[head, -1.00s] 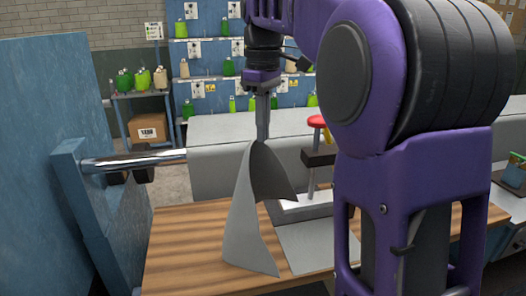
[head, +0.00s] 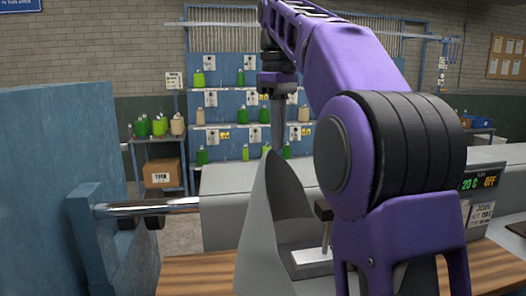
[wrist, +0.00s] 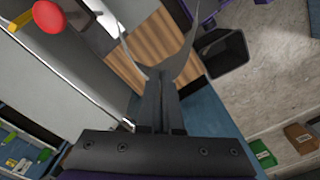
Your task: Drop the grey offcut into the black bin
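My gripper (head: 277,150) is shut on the top of the grey offcut (head: 259,235), a thin, curved sheet. The offcut hangs down from the fingers in front of the wooden bench, and its lower end leaves the bottom of the head view. In the wrist view my gripper (wrist: 161,78) pinches the sheet, whose thin curved edges (wrist: 186,50) spread out beyond the fingertips. A dark, open-topped container that looks like the black bin (wrist: 240,58) stands beside the bench, right of the offcut in the wrist view. The bin does not show in the head view.
The wooden bench (head: 195,273) lies below, with a long grey machine (head: 225,190) behind it. A blue panel (head: 55,170) and a metal bar (head: 150,207) stand at left. A red knob (wrist: 47,17) shows in the wrist view. Bare floor (wrist: 270,90) surrounds the bin.

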